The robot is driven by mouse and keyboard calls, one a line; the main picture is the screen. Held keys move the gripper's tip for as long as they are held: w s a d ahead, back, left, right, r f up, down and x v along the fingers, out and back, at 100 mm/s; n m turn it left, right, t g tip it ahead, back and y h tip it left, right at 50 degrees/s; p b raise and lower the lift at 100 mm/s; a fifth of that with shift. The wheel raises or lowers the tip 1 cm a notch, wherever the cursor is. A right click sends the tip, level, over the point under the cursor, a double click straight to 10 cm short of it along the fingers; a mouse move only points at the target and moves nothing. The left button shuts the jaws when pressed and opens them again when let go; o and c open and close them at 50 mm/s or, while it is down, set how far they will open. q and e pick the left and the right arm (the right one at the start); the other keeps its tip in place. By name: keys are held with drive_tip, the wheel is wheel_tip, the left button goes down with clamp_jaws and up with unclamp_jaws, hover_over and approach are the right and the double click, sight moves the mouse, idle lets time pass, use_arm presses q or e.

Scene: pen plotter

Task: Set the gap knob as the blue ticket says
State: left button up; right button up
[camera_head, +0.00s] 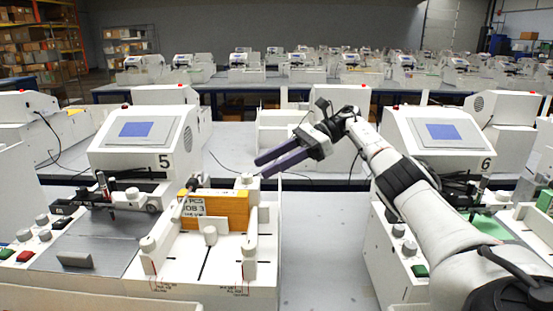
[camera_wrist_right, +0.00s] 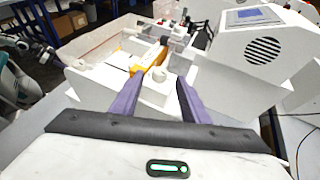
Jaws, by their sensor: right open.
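My right gripper (camera_head: 262,168) is open and empty. Its two purple fingers point left and down toward the back right corner of machine 5 (camera_head: 128,165). A white round knob (camera_head: 247,179) stands at that corner, just past the fingertips. In the right wrist view the knob (camera_wrist_right: 159,74) shows ahead, between the fingertips (camera_wrist_right: 158,88); I cannot tell whether they touch it. Machine 5 has several similar white knobs, and no readable label marks the gap knob. I cannot make out a blue ticket. My left gripper is not in view.
Machine 6 (camera_head: 432,145) is at the right, partly behind my right arm. Grey table (camera_head: 325,250) is clear between the machines.

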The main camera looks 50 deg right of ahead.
drive_tip(key=shift+v, duration=1.4)
drive_tip(key=shift+s, duration=0.1)
drive_tip(key=shift+a, duration=0.1)
